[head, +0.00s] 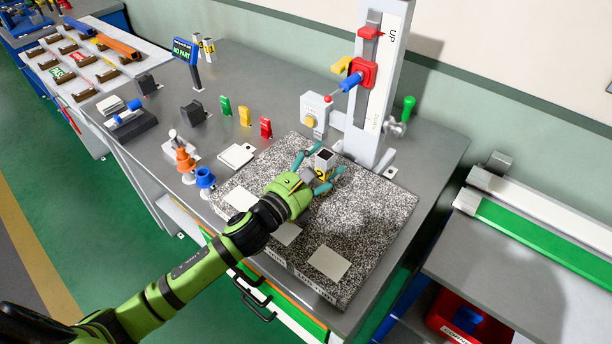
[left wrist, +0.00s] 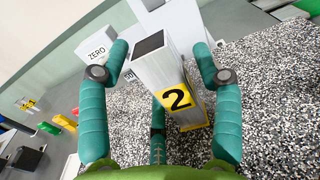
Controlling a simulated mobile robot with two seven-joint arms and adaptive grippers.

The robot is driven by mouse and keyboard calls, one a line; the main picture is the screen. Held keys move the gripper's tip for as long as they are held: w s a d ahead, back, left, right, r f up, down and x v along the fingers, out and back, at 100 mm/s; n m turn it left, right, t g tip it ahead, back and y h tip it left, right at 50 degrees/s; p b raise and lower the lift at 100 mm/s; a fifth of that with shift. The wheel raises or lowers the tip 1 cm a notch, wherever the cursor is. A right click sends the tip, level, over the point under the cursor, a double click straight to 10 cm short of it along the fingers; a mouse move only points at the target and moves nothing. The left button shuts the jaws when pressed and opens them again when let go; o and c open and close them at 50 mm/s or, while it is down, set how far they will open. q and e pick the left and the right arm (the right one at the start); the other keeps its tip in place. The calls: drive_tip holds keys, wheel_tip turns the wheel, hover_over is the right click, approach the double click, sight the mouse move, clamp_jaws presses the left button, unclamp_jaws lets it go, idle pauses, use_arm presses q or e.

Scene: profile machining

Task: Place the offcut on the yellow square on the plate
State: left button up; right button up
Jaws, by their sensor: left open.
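The offcut is a silver block with a dark top end (head: 325,157) and a yellow label marked "2" (left wrist: 178,98). It stands upright on the speckled granite plate (head: 375,215). A thin yellow edge (left wrist: 203,125) shows at its foot in the left wrist view; the rest of the yellow square is hidden under or behind the block. My left gripper (head: 319,167) is open, with its teal fingers on either side of the offcut. In the left wrist view, gaps show between the side fingers and the block. My right gripper is out of view.
A height gauge column (head: 380,80) with a zero block (head: 316,115) stands close behind the offcut. Pale squares (head: 329,263) lie along the plate's front. Orange (head: 185,160) and blue (head: 205,179) stands are left of the plate. The plate's right part is clear.

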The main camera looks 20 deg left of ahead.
use_arm(q)
drive_tip(key=b+v, duration=0.1)
drive_tip(key=v, duration=0.4)
drive_tip(key=b+v, duration=0.2)
drive_tip(key=v, duration=0.3)
drive_tip(key=shift+s+a+f, duration=0.2)
drive_tip(key=shift+s+f, duration=0.05)
drive_tip(key=shift+s, duration=0.05)
drive_tip(key=shift+s+a+r, duration=0.15)
drive_tip(key=shift+s+a, duration=0.05)
drive_tip(key=shift+s, duration=0.35)
